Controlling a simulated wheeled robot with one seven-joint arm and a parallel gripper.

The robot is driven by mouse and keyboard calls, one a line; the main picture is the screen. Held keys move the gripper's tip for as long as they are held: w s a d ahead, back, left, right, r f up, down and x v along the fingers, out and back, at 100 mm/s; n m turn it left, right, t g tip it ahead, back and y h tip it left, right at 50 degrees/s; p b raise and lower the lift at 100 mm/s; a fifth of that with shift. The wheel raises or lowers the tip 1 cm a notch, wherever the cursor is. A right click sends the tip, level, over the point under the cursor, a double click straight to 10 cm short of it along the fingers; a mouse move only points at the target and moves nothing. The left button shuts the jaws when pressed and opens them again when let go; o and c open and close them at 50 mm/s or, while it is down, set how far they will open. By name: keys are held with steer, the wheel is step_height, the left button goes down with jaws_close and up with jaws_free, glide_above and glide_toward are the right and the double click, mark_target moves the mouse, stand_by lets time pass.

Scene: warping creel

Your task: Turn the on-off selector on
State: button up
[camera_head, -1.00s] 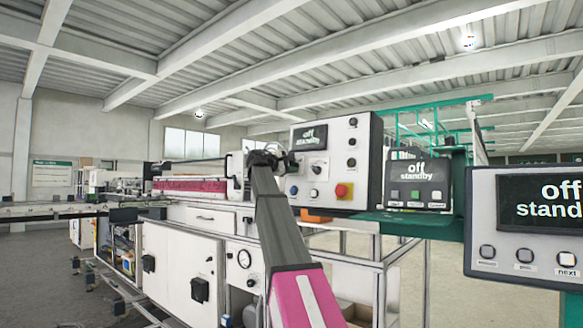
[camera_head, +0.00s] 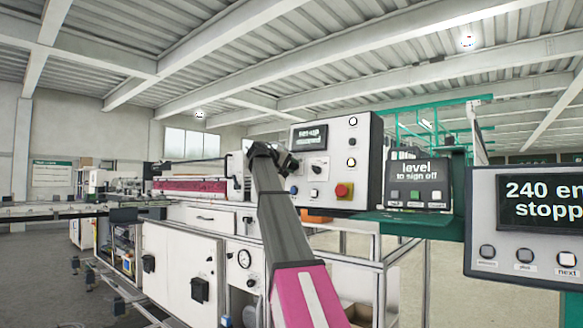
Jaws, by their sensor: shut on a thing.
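The white control box (camera_head: 340,199) stands right of centre, with a small display (camera_head: 310,134) reading "set-up" and a smaller, unclear line below. My gripper (camera_head: 291,165) is at the left part of its front face, below the display. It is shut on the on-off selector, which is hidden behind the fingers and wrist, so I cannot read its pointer. Another black rotary knob (camera_head: 317,169) shows just to the right, apart from my gripper.
A red button on a yellow plate (camera_head: 343,190) and several small buttons are close by on the box. A dark panel (camera_head: 420,182) reads "level to sign off". A larger screen (camera_head: 540,202) at right reads "240 en… stopp…", cut off. A green shelf (camera_head: 410,221) juts out below.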

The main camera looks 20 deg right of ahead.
steer(key=shift+m, duration=0.9)
steer(key=shift+f, duration=0.1)
steer(key=o, duration=0.9)
steer(key=v, duration=1.1)
steer(key=shift+d+r, duration=0.15)
steer(key=shift+r, duration=0.1)
